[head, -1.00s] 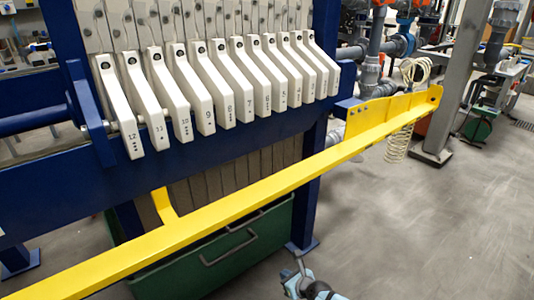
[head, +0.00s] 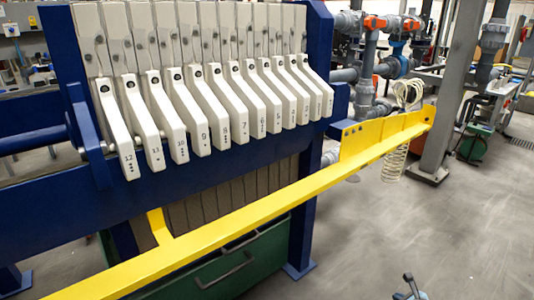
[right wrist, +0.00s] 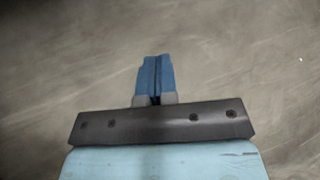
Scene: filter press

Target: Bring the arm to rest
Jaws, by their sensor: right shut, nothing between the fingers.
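My right gripper (head: 411,286) shows only in part at the bottom edge of the head view, right of the filter press and over the bare floor. In the right wrist view its two blue fingers (right wrist: 155,78) are together with nothing between them, and only grey floor lies beyond them. The gripper is apart from the yellow rail (head: 270,213) and the green bin (head: 215,272). My left gripper is not in view.
The blue press frame (head: 303,200) holds a row of numbered white plates (head: 212,115) on the left. A coiled hose (head: 395,165) hangs by the rail's far end, near a grey column (head: 455,90).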

